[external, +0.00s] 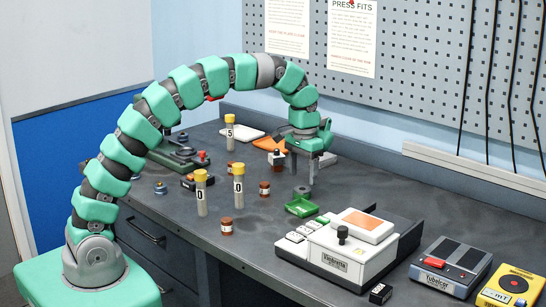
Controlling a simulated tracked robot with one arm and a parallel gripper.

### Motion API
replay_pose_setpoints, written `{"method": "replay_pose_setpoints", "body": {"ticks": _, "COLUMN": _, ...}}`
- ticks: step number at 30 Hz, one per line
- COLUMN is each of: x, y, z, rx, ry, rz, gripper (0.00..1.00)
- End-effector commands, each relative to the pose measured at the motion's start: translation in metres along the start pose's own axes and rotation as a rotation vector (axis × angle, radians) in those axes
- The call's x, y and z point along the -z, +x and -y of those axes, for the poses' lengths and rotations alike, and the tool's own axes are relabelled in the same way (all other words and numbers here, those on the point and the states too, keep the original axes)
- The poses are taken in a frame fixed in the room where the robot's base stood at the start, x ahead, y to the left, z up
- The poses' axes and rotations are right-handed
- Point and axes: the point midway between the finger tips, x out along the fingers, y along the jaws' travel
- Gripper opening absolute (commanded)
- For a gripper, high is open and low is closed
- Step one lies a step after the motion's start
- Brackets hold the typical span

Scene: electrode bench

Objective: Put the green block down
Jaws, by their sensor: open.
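My gripper (303,170) points down over the back middle of the bench. Its jaws are open, and I see nothing held between them. A green tray-like piece (300,207) lies on the bench in front of and below my gripper, apart from it. A smaller green piece (322,219) lies just to its right, near the white machine. I cannot tell which of these green pieces is the block. A small dark grey round part (302,190) sits on the bench below the fingertips.
Yellow-capped tubes (201,194) and small brown jars (226,227) stand to the left.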

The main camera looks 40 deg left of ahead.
Motion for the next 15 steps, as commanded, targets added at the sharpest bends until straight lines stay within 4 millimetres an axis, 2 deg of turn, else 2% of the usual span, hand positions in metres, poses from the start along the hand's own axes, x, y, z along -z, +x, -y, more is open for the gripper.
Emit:
{"method": "replay_pose_setpoints", "body": {"ticks": 1, "x": 0.001, "y": -0.013, "z": 0.000, "rx": -0.001, "ry": 0.000, "rz": -0.004, "gripper": 0.67}}
{"method": "replay_pose_setpoints", "body": {"ticks": 7, "x": 0.000, "y": -0.048, "z": 0.000, "rx": 0.000, "ry": 0.000, "rz": -0.001, "gripper": 0.67}}
{"method": "replay_pose_setpoints", "body": {"ticks": 15, "x": 0.000, "y": -0.066, "z": 0.000, "rx": 0.000, "ry": 0.000, "rz": 0.003, "gripper": 0.67}}
